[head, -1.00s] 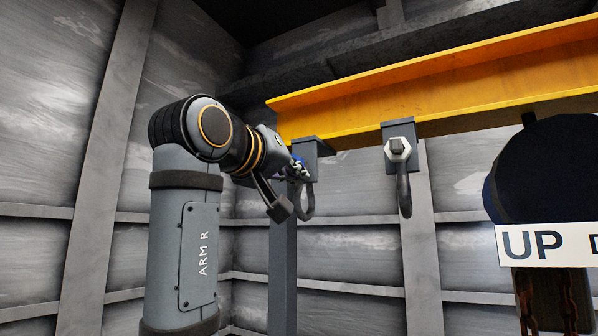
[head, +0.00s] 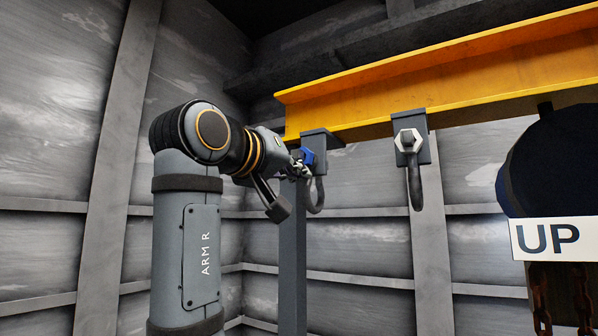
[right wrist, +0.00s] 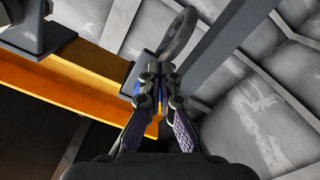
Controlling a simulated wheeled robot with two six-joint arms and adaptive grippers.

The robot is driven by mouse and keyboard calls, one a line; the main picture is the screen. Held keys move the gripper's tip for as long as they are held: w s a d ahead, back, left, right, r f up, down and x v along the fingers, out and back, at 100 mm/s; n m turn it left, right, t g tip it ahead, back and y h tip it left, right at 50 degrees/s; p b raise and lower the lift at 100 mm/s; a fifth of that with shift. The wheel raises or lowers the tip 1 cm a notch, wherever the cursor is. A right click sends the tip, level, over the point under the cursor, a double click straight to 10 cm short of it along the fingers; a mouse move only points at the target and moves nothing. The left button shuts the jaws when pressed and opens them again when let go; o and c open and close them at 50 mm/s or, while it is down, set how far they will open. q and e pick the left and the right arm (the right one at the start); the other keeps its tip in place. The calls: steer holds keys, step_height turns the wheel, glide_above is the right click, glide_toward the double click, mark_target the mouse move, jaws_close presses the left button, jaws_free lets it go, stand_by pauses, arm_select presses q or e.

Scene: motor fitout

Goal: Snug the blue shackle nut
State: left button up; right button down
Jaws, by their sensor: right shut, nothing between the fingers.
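The blue shackle nut (head: 307,156) sits on a grey bracket (head: 324,139) under the left end of the yellow beam, with a dark shackle (head: 317,195) hanging there. My right gripper (head: 298,168) is just left of the nut in the head view. In the right wrist view my right gripper (right wrist: 154,72) is shut and empty, its fingertips in front of the nut. Only slivers of the blue nut (right wrist: 137,89) show beside the fingers, and I cannot tell whether they touch it. My left gripper is not in view.
The yellow beam (head: 420,78) runs along the top right. A second bracket holds a pale hex nut (head: 408,140) and another shackle (head: 415,185). A dark round body with an "UP" sign (head: 548,239) hangs at the right. A grey post (head: 292,260) stands below the first bracket.

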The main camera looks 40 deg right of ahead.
steer(key=b+v, duration=0.3)
steer(key=v, duration=0.3)
steer(key=shift+f+b, duration=0.3)
steer(key=shift+f, duration=0.1)
